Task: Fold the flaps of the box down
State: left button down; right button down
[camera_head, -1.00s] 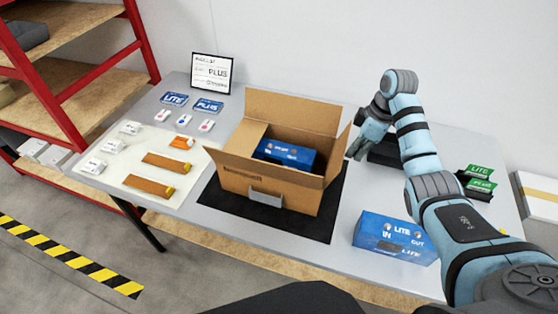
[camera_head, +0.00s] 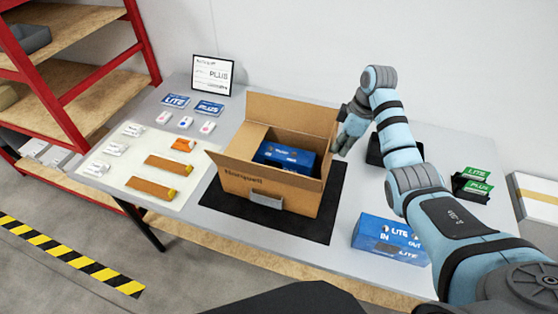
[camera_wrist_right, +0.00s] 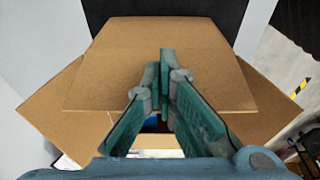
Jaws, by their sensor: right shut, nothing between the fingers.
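The open brown cardboard box (camera_head: 245,188) stands on a black mat. Its back flap (camera_head: 290,112) stands up and its left flap (camera_head: 238,142) is raised. The front flap (camera_head: 262,180) hangs outward. The right flap is narrow in the head view and partly hidden by my right gripper (camera_head: 344,150), which is beside the box's right edge. A blue carton (camera_head: 285,157) lies inside. In the right wrist view my right gripper (camera_wrist_right: 163,75) is shut and empty over a broad cardboard flap (camera_wrist_right: 210,70); contact cannot be told. My left gripper is not in view.
A blue LITE carton (camera_head: 388,238) sits at the table's front right. Green cartons (camera_head: 475,182) stand at the right. A pale mat (camera_head: 120,185) with small parts lies left of the box. A sign (camera_head: 212,75) stands behind.

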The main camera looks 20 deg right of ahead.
aim_at(330, 143)
jog(key=shift+w+a, duration=0.95)
jog(key=shift+a, duration=0.3)
jog(key=w+a+f+b, duration=0.1)
jog(key=a, duration=0.1)
jog(key=w+a+f+b, duration=0.1)
jog(key=w+b, duration=0.1)
jog(key=shift+a+f, duration=0.4)
jog(key=shift+f+b, duration=0.7)
jog(key=shift+f, duration=0.5)
dwell(0.6)
